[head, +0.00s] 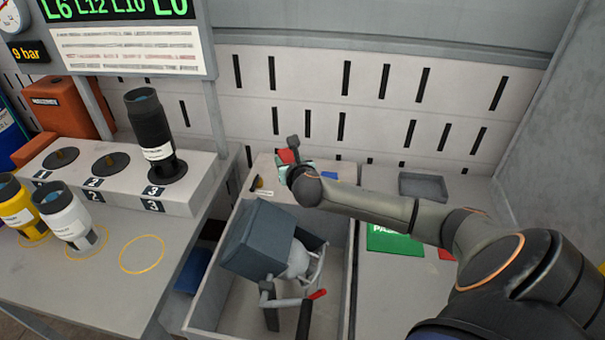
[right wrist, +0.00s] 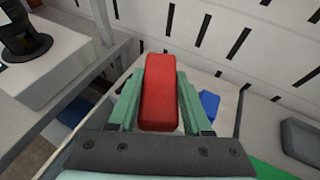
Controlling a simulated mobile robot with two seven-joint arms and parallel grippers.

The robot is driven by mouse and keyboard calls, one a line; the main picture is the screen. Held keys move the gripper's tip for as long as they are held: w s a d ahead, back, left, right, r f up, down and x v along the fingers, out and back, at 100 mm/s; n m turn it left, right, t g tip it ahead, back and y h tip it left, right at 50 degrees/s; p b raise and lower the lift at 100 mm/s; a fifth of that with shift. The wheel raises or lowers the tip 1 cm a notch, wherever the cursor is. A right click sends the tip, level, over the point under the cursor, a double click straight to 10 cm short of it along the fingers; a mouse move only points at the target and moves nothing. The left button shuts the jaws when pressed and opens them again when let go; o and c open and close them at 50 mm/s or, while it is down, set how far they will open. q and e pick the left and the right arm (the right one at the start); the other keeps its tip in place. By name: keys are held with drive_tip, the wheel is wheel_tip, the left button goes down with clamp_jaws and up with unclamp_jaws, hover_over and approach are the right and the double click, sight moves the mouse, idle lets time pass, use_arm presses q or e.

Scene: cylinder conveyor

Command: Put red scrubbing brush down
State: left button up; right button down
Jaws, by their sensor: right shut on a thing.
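The red scrubbing brush shows as a red block in the right wrist view (right wrist: 159,92), between the green fingers of my right gripper (right wrist: 158,105). In the head view the red brush (head: 287,156) is partly hidden by my right gripper (head: 292,166). The gripper is shut on it, near the far end of the bench by the slotted wall. Whether the brush touches the surface below cannot be told. My left gripper is not in view.
A large open bin (head: 347,285) holds a dark grey box (head: 262,238) and other jumbled items. A shallow grey tray (head: 423,187) and a green panel (head: 392,240) lie to the right. A black cylinder (head: 149,125) stands on the left rack, with yellow (head: 17,210) and white (head: 62,215) cylinders below.

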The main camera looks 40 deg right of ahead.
drive_tip(key=shift+h, duration=0.3)
drive_tip(key=w+d+f+b, duration=0.2)
drive_tip(key=w+d+f, duration=0.1)
drive_tip(key=d+f, duration=0.1)
drive_tip(key=w+d+f+b, duration=0.2)
drive_tip(key=d+f, duration=0.2)
drive_tip(key=w+d+f+b, duration=0.2)
drive_tip(key=w+d+f, duration=0.1)
drive_tip(key=d+f, duration=0.1)
drive_tip(key=shift+w+d+f+b, duration=0.3)
drive_tip(key=shift+w+f+b, duration=0.1)
drive_tip(key=shift+f, duration=0.2)
drive_tip(key=shift+w+d+f, duration=0.15)
drive_tip(key=shift+d+f, duration=0.05)
drive_tip(key=shift+w+d+f+b, duration=0.2)
drive_tip(key=shift+f+b, duration=0.3)
drive_tip(key=shift+b, duration=0.4)
wheel_tip(320, 180, down, 2)
drive_tip(key=shift+f+b, duration=0.25)
drive_tip(key=shift+b, duration=0.7)
drive_tip(key=shift+f, duration=0.3)
drive_tip(key=c, duration=0.6)
unclamp_jaws()
drive_tip(key=shift+o, duration=1.3)
